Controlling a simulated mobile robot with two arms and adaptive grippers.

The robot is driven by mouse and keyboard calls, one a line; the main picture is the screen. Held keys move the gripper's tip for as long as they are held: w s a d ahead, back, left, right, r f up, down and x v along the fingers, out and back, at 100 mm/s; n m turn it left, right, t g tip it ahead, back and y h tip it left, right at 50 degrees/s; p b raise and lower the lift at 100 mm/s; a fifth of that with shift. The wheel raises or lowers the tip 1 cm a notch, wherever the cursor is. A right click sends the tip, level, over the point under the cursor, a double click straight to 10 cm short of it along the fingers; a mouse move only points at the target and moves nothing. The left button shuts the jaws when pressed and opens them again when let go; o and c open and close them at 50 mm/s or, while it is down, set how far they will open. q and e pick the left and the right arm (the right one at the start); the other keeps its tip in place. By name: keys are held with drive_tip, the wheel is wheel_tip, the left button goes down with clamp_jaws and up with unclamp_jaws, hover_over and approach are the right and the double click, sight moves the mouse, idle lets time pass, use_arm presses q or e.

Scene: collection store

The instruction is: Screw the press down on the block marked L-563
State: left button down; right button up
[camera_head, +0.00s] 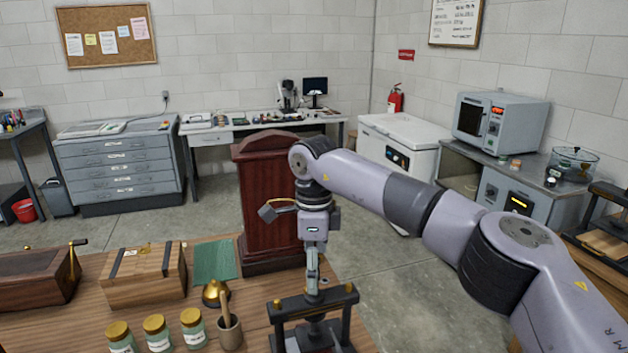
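A black press (347,303) with a crossbar and two posts stands at the front of the wooden table. My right gripper (313,288) points straight down over the middle of its crossbar, at the screw. The fingers look close together, but whether they are shut on the screw's top is too small to tell. What lies under the crossbar is mostly hidden, and no marking L-563 can be read. A second dark frame with wooden pieces, possibly another press (607,195), stands at the right edge. My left gripper is not in view.
On the wooden table (262,312), a brass bell (215,292), a mortar with pestle (229,334), several lidded jars (157,333), a wooden box (144,275) and a green mat (214,260) stand or lie left of the press. A dark red cabinet (268,205) rises behind.

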drive_tip(key=n+p, duration=0.1)
drive_tip(key=n, duration=0.6)
drive_tip(key=n+p, duration=0.2)
drive_tip(key=n, duration=0.3)
drive_tip(key=shift+r+n, duration=0.1)
drive_tip(key=shift+n, duration=0.2)
drive_tip(key=n+p, duration=0.1)
drive_tip(key=n, duration=0.2)
drive_tip(key=shift+p, duration=0.35)
drive_tip(key=n+p, duration=0.2)
drive_tip(key=n, duration=0.1)
drive_tip(key=n+p, duration=0.2)
drive_tip(key=p, duration=0.1)
drive_tip(key=shift+r+n, duration=0.2)
drive_tip(key=shift+n, duration=0.6)
wheel_tip(320, 180, up, 5)
drive_tip(key=b, duration=0.2)
drive_tip(key=shift+f+b, duration=0.15)
drive_tip(key=shift+b, duration=0.15)
wheel_tip(320, 180, up, 12)
drive_tip(key=b, duration=0.1)
